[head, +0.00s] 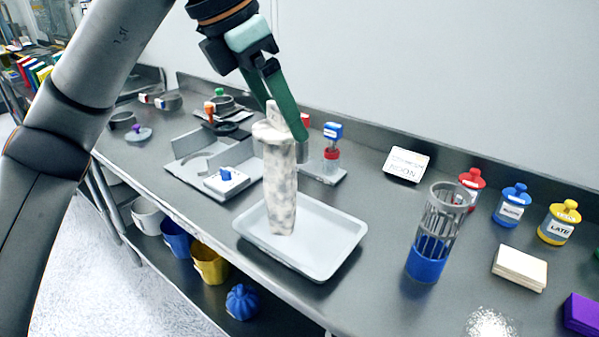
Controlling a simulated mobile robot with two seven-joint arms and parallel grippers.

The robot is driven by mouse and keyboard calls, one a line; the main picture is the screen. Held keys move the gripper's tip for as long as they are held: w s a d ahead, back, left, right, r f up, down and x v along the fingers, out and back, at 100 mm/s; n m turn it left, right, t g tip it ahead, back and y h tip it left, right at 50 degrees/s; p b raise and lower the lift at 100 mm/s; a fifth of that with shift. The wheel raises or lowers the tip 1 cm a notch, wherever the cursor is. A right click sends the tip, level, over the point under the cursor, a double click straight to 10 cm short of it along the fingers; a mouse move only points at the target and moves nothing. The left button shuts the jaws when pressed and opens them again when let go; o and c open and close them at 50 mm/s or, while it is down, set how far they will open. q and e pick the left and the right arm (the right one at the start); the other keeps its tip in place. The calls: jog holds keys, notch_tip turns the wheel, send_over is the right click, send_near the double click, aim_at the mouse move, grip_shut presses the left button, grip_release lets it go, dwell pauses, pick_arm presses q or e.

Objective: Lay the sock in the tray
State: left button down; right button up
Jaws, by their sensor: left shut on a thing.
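The sock (281,185) is a long, mottled white and grey cloth. It hangs nearly upright from my left gripper (286,122), whose green fingers are shut on its top end. The lower end of the sock is over the grey tray (335,225), in front of the tray's inner floor. I cannot tell whether the sock's tip touches the tray. The tray is shallow, rectangular and otherwise looks empty. My right gripper is not in view.
A slotted cylinder with a blue base (424,262) stands right of the tray. Red (471,184), blue (512,204) and yellow (559,222) lidded jars stand farther right. A grey stand (205,180) is left of the tray. The counter between tray and slotted cylinder is clear.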

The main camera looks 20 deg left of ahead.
pick_arm(q)
jog(key=w+f, duration=0.9)
jog(key=f, duration=0.2)
jog(key=shift+w, duration=0.15)
jog(key=shift+f, duration=0.1)
grip_release()
